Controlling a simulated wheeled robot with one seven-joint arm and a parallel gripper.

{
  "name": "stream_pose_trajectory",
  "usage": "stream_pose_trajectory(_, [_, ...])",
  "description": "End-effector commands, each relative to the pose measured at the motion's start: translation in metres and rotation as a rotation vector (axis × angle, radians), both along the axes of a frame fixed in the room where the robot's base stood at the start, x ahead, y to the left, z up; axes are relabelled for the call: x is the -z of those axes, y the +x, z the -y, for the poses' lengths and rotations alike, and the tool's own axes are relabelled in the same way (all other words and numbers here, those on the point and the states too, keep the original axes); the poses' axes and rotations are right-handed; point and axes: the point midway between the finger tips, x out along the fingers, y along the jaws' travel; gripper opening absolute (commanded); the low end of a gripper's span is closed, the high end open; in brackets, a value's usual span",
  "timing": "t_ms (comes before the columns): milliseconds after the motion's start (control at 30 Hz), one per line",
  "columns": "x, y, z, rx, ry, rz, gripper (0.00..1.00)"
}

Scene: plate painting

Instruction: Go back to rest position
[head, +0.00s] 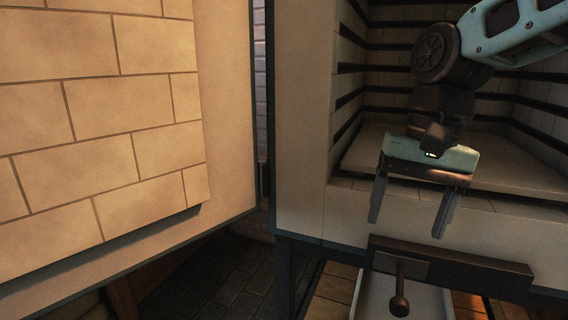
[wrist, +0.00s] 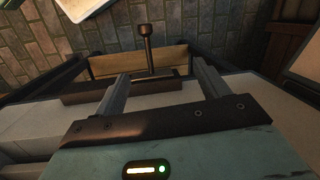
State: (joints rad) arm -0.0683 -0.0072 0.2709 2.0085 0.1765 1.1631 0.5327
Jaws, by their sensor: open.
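My gripper (head: 408,212) hangs in front of the open kiln (head: 300,150) in the head view, its two fingers pointing down and spread apart. Nothing is between the fingers. In the wrist view my gripper (wrist: 155,85) also shows open and empty, over the kiln's front edge. The kiln's inside shelf floor (head: 385,160) shows behind the gripper, and the visible part of it is bare. My arm hides part of the kiln's interior.
The kiln's brick-lined door (head: 100,110) stands open at the left. A dark latch with a knob (head: 400,300) sticks out below the kiln opening. A pale tray (head: 370,295) is below it, also at the top of the wrist view (wrist: 85,8). Dark floor (head: 225,275) shows between door and kiln.

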Motion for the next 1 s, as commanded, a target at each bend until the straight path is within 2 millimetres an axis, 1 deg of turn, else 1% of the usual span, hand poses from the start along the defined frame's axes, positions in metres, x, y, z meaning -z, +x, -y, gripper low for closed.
stream_pose_trajectory(33, [0.017, -0.024, -0.015, -0.134, -0.011, 0.016, 0.74])
stream_pose_trajectory(100, [0.04, -0.049, -0.026, -0.292, -0.02, 0.044, 0.74])
stream_pose_trajectory(200, [0.065, -0.081, -0.035, -0.485, -0.031, 0.078, 0.74])
stream_pose_trajectory(367, [0.097, -0.126, -0.038, -0.744, -0.046, 0.121, 0.74])
stream_pose_trajectory(500, [0.119, -0.16, -0.032, -0.953, -0.058, 0.156, 0.74])
stream_pose_trajectory(533, [0.105, -0.156, -0.033, -0.941, -0.055, 0.159, 0.74])
stream_pose_trajectory(567, [0.098, -0.155, -0.033, -0.935, -0.055, 0.16, 0.74])
stream_pose_trajectory(767, [0.063, -0.154, -0.033, -0.929, -0.055, 0.157, 0.74])
stream_pose_trajectory(867, [0.041, -0.154, -0.033, -0.928, -0.055, 0.157, 0.74])
stream_pose_trajectory(967, [0.013, -0.154, -0.033, -0.927, -0.055, 0.157, 0.74])
stream_pose_trajectory(1000, [0.0, -0.154, -0.033, -0.927, -0.055, 0.157, 0.74])
